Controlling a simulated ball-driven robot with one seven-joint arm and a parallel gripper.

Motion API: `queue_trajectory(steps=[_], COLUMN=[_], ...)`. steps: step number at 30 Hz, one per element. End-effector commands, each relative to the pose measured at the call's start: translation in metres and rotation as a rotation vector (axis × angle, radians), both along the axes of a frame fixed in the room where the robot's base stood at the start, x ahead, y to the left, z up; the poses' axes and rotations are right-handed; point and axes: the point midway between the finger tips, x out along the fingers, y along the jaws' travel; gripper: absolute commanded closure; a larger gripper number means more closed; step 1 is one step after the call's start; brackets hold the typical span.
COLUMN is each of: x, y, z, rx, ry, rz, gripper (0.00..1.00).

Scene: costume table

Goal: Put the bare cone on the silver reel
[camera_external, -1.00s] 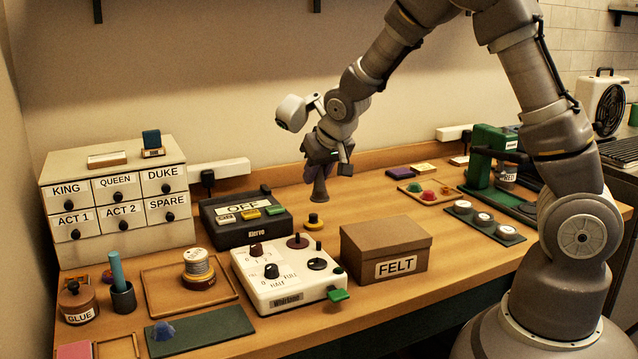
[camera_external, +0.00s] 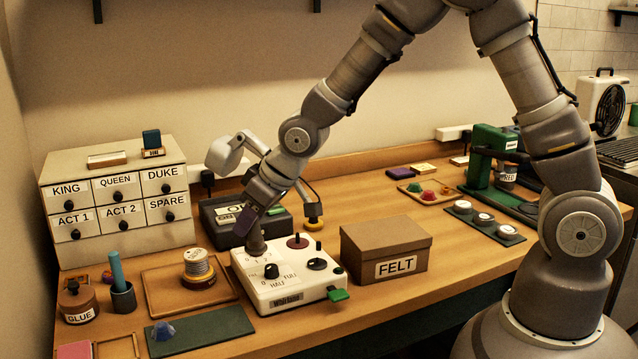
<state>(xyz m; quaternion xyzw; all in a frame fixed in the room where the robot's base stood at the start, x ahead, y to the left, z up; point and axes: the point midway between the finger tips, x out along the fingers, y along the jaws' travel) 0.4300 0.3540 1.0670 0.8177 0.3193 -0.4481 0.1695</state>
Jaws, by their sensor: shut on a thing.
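My gripper (camera_external: 258,222) is shut on the bare cone (camera_external: 256,243), a small grey-brown cone with a flared lower end. The cone appears in front of the back left part of the white control box; I cannot tell how far above it the cone is.
The reel stands in a shallow wooden tray (camera_external: 162,306). The white control box (camera_external: 291,290) with knobs is just right of it. A black device (camera_external: 220,232) lies behind. A cup with a teal stick (camera_external: 122,297), a glue jar (camera_external: 78,303) and a green mat (camera_external: 212,329) are nearby.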

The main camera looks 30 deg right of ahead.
Motion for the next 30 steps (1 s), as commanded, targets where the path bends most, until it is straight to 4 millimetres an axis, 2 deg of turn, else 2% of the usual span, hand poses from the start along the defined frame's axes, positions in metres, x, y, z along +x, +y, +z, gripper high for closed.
queue_trajectory(steps=[9, 15, 22, 27, 30], x=[0.071, 0.106, 0.121, 0.119, 0.119], y=[0.057, 0.086, 0.098, 0.097, 0.097], z=[-0.013, -0.016, -0.017, -0.048, -0.052], rx=[0.001, 0.001, 0.000, -0.001, 0.000], ry=[0.000, -0.001, 0.000, 0.002, 0.000], rz=[-0.003, -0.002, -0.002, -0.002, -0.002], gripper=[1.00, 1.00, 1.00, 1.00, 1.00])
